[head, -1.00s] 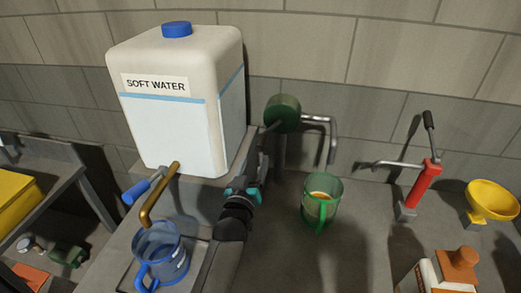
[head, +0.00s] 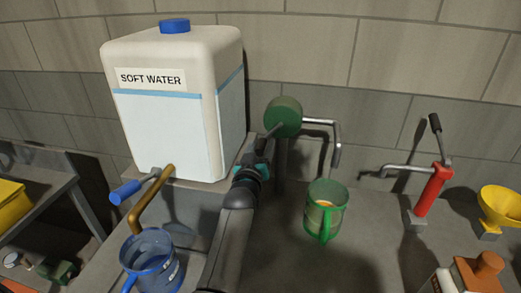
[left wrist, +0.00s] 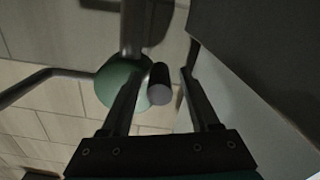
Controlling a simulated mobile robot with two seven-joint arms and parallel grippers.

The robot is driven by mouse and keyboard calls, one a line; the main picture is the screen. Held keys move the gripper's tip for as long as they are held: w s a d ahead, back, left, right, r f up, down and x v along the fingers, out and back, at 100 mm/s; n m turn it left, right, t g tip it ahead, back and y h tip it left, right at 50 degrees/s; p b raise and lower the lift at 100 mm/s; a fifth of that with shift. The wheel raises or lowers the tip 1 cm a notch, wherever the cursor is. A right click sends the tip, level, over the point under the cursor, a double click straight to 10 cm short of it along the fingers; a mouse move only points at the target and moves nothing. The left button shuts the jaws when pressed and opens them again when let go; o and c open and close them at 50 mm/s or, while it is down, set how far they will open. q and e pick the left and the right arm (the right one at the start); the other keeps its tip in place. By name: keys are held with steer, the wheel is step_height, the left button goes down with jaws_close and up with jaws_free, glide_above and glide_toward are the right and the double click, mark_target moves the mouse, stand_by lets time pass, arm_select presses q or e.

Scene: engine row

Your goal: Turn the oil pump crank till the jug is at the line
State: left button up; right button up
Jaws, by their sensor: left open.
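The oil pump has a round green body (head: 283,117) near the wall, with a grey spout (head: 335,145) on its right. Its dark crank grip (head: 274,129) sticks out toward me. The green jug (head: 326,210) stands upright under the spout with some amber oil low inside; I cannot make out its line. My left gripper (head: 261,146) is at the crank grip. In the left wrist view the crank grip (left wrist: 160,88) lies between the open fingers of my left gripper (left wrist: 166,72), with the green body (left wrist: 122,82) beyond. My right gripper is not in view.
A white soft water tank (head: 170,100) stands just left of my left arm, with a blue jug (head: 150,262) below its brass spout (head: 150,200). A red hand pump (head: 433,190), yellow funnel (head: 500,208) and orange-capped bottle (head: 470,275) stand right.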

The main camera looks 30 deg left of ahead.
arm_select(q)
jaws_close()
stand_by(0.4)
stand_by(0.9)
